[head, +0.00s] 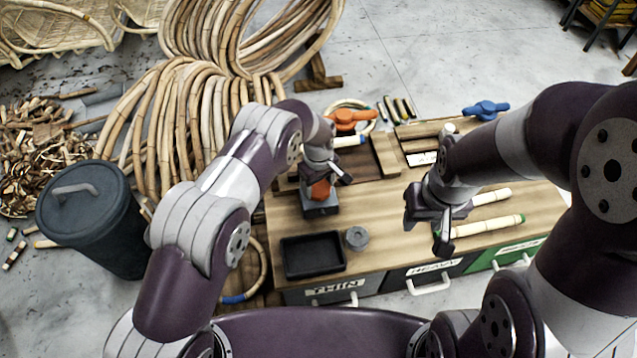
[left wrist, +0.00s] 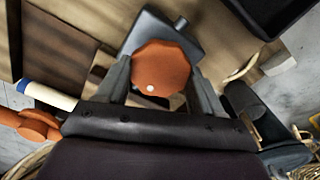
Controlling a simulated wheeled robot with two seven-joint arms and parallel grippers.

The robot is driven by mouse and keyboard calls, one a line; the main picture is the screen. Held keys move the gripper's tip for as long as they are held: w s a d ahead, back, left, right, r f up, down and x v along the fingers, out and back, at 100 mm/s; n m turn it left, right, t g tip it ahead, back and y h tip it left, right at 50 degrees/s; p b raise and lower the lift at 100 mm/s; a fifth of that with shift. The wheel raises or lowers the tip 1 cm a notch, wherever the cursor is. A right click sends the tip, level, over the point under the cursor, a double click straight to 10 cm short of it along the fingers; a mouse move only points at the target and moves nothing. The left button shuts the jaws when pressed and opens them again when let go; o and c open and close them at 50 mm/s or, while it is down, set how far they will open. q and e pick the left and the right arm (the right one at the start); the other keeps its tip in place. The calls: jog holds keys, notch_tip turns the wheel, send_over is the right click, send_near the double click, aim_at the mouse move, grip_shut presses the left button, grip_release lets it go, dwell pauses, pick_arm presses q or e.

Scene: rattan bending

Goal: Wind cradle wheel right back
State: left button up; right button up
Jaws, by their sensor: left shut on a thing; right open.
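An orange faceted wheel (left wrist: 160,66) with a white dot on its face sits on a grey metal block (left wrist: 182,38). My left gripper (head: 330,178) is shut on this wheel, with one finger on each side of it in the left wrist view. In the head view the wheel (head: 320,190) shows below the gripper, partly covered by it, above the block on the bench (head: 400,262). My right gripper (head: 432,228) is open and empty over the bench's front part, beside pale rattan pieces (head: 491,197).
A black tray (head: 312,255) and a small grey round part (head: 357,237) lie in front of the wheel. An orange handle (head: 350,119) and a blue handle (head: 486,109) stand at the back. A dark lidded bin (head: 95,220) and rattan coils (head: 185,120) are left.

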aim_at(318, 188)
pick_arm(q)
jog(key=o, duration=1)
jog(key=shift+o, duration=0.2)
notch_tip(318, 188, up, 13)
jog(key=p, duration=0.2)
jog(key=shift+p, duration=0.4)
jog(key=shift+f, duration=0.15)
